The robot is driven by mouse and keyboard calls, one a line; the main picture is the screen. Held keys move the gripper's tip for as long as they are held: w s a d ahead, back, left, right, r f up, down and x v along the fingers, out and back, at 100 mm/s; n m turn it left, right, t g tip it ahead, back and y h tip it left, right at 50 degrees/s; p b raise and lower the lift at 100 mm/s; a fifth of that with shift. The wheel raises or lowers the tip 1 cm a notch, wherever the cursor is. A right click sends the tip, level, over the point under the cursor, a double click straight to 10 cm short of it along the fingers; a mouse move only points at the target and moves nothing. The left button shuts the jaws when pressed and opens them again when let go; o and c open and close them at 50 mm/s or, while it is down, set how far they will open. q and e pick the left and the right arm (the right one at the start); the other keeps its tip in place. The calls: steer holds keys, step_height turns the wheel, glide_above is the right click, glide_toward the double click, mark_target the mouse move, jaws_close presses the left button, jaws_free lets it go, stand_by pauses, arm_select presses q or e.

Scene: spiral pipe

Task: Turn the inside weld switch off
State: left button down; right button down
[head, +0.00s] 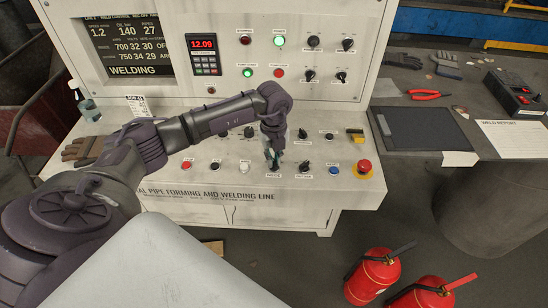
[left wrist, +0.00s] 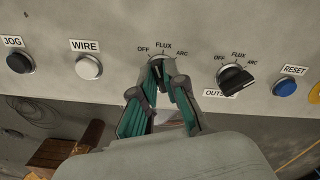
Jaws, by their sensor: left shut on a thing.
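My left gripper (head: 272,162) is at the sloped control panel, shut on the inside weld switch in the lower row. In the left wrist view its teal-padded fingers (left wrist: 163,84) close around the switch knob, below the printed marks OFF, FLUX and ARC. The fingers hide most of the knob, so I cannot tell which mark it points to. The similar outside weld switch (left wrist: 236,79) is to the right, and it also shows in the head view (head: 305,168). My right gripper is not in view.
A white WIRE button (left wrist: 88,67) is left of the gripper and a blue RESET button (left wrist: 284,87) is right of the outside switch. A red emergency stop (head: 364,167) is at the panel's right end. The screen (head: 125,45) reads WELDING. Fire extinguishers (head: 372,276) stand on the floor.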

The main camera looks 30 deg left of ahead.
arm_select(q)
steer(key=shift+a+r+n, duration=0.1)
steer(key=shift+n, duration=2.1)
steer(key=c, duration=1.2)
jaws_free()
step_height(320, 180, up, 12)
steer(key=shift+f, duration=0.1)
